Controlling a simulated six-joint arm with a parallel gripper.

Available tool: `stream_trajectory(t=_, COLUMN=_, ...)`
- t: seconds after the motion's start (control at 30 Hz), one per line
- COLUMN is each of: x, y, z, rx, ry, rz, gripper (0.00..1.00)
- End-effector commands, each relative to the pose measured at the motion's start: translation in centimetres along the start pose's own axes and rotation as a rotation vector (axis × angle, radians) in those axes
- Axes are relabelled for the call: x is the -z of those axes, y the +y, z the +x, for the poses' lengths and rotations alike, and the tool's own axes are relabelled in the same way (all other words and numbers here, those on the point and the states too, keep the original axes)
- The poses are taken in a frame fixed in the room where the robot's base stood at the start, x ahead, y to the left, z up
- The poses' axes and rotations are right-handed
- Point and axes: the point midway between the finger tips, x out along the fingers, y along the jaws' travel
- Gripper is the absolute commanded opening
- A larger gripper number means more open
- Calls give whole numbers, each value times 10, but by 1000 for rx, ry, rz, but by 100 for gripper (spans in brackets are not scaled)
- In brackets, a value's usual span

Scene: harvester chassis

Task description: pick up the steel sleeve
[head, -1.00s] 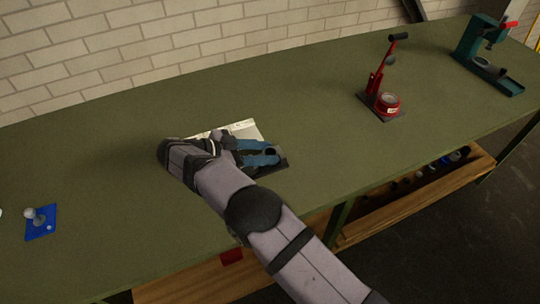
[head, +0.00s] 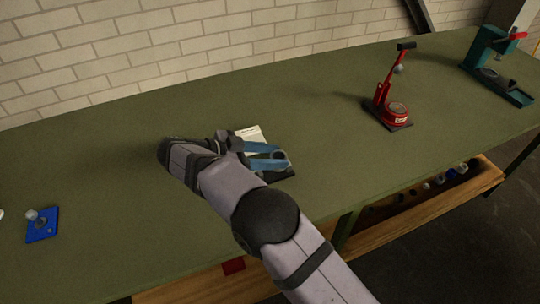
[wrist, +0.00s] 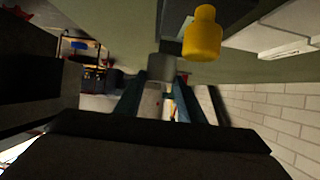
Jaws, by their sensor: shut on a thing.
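My gripper (head: 283,157) reaches to the right over the bench, with its blue fingers lying nearly flat above a dark mat. In the wrist view my gripper (wrist: 161,78) is shut on a grey cylinder, the steel sleeve (wrist: 161,66), held between the fingertips. In the head view the sleeve is small and dark between the fingertips, hard to make out. The wrist view shows the green bench surface along its top, apart from the sleeve.
A white sheet (head: 250,135) and the dark mat (head: 280,175) lie under my gripper. A yellow object (wrist: 203,32) stands near the sleeve. A red lever press (head: 394,112) and a green press (head: 495,68) stand right; a blue plate (head: 42,224) lies left. The bench between is clear.

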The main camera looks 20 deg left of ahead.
Motion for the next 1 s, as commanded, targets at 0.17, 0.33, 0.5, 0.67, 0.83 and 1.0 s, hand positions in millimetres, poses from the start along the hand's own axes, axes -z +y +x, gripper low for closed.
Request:
stream_trajectory(t=0.17, x=-2, y=17, z=1, rx=2, ry=0, rz=1, gripper=1)
stream_trajectory(t=0.33, x=-4, y=39, z=2, rx=2, ry=-1, rz=1, gripper=1)
stream_trajectory(t=0.5, x=-5, y=70, z=2, rx=3, ry=0, rz=3, gripper=1)
stream_trajectory(t=0.67, x=-5, y=100, z=3, rx=3, ry=-1, rz=2, gripper=1)
stream_trajectory(t=0.83, x=-4, y=127, z=2, rx=3, ry=0, rz=2, gripper=1)
stream_trajectory(t=1.0, x=-2, y=146, z=1, rx=3, ry=-1, rz=2, gripper=1)
